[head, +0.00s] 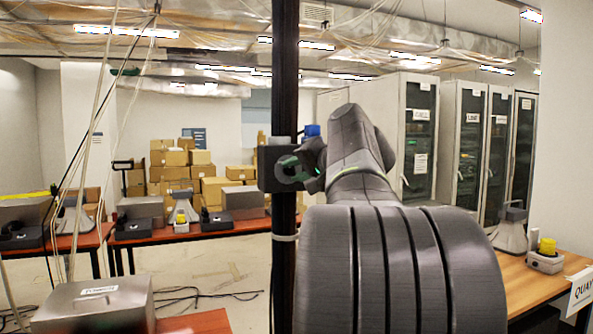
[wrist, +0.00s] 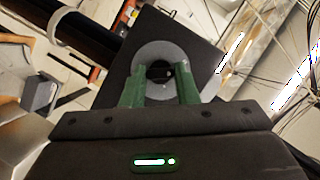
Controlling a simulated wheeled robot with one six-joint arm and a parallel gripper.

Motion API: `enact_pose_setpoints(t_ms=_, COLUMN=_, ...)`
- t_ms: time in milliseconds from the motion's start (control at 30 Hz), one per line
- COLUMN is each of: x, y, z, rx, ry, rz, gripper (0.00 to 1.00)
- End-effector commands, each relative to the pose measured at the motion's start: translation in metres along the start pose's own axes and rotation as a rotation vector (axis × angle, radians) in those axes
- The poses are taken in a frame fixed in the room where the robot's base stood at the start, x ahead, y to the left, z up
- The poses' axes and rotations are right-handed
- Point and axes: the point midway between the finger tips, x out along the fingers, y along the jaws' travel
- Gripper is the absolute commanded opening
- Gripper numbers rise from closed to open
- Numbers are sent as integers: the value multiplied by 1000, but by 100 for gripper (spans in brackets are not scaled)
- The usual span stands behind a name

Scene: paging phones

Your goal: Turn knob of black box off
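The black box (head: 267,158) is fixed to a dark upright pole in the head view, left of my arm. In the wrist view the box (wrist: 207,62) fills the middle, tilted in the picture. Its face has a grey ring (wrist: 160,48) with a round dark knob (wrist: 158,72) at the centre. My gripper (wrist: 160,92) has two green fingers standing apart, one on each side below the knob, with a gap between them. It also shows in the head view (head: 292,168), close in front of the box face. I cannot tell whether the fingers touch the box.
The dark pole (head: 285,85) runs from top to bottom of the head view. Tables with devices (head: 130,232) stand at the left, a wooden table (head: 535,285) at the right. Cardboard boxes (head: 180,165) and cabinets (head: 470,140) are behind. Cables hang at the left.

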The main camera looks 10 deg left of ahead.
Motion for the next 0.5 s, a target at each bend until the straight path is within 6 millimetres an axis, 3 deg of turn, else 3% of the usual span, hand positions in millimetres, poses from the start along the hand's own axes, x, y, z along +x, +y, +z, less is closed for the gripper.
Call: enact_pose_setpoints(t_ms=500, x=0, y=-1, z=0, rx=-167, ry=-1, rz=70, gripper=4)
